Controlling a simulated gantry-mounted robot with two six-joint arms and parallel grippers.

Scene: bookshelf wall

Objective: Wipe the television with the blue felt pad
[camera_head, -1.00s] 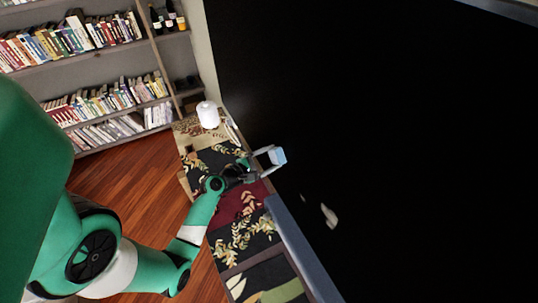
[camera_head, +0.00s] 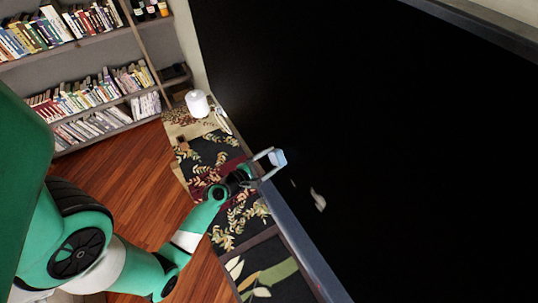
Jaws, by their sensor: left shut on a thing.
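The television (camera_head: 370,120) is a large black screen filling the right of the head view, with a grey lower frame (camera_head: 297,240). A small pale smear-like patch (camera_head: 319,200) shows on the screen, right of my left gripper. My left gripper (camera_head: 272,160) is at the lower left part of the screen, shut on the light blue felt pad (camera_head: 278,158). The pad is at the fingertips in front of the screen; I cannot tell whether it touches. My right gripper is not in view.
A low cabinet with a dark floral cover (camera_head: 210,150) runs below the television. A white roll-like object (camera_head: 197,103) stands at its far end. Bookshelves (camera_head: 80,60) stand at the back left. Wooden floor (camera_head: 125,185) is clear.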

